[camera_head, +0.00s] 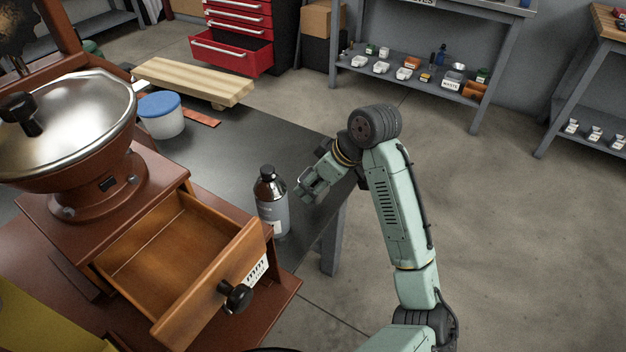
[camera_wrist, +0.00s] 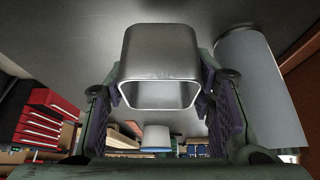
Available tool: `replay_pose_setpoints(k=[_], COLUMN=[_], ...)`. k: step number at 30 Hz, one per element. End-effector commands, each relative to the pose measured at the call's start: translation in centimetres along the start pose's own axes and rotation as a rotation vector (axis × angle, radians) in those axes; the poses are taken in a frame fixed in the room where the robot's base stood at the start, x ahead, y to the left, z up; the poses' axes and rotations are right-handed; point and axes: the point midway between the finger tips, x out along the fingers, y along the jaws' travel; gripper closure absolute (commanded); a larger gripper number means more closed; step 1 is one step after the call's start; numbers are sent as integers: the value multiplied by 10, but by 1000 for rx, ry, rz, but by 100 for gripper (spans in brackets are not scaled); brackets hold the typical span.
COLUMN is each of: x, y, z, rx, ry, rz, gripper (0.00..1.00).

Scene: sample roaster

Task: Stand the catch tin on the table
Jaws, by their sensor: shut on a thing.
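The catch tin (camera_wrist: 160,55) is a silver-grey metal tin with a rounded rectangular open mouth. It fills the middle of the upside-down wrist view, its mouth towards the picture's bottom, so it is roughly upright. My gripper (camera_wrist: 163,100) is shut on it, with a dark-padded finger on each side. In the head view my gripper (camera_head: 313,184) is by the right edge of the grey table (camera_head: 240,150), just right of the bottle. The tin is hard to make out there. I cannot tell whether its base touches the table.
A dark-capped bottle (camera_head: 272,205) stands close to my gripper; its grey side shows in the wrist view (camera_wrist: 258,90). A wooden drawer (camera_head: 165,250) stands open in front. A blue-lidded white tub (camera_head: 162,117) and a wooden board (camera_head: 192,82) are further back on the table.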

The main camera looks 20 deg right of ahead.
Motion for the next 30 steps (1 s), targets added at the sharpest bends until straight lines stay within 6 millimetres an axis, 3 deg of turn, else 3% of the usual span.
replay_pose_setpoints(k=[8,15,27,28,30], x=[10,38,45,44,43], y=[23,22,22,22,22], z=[-14,4,7,6,6], rx=[0,3,0,0,0], ry=[-2,1,1,1,0], rz=[-1,-1,-1,0,0], gripper=[80,80,80,49,44])
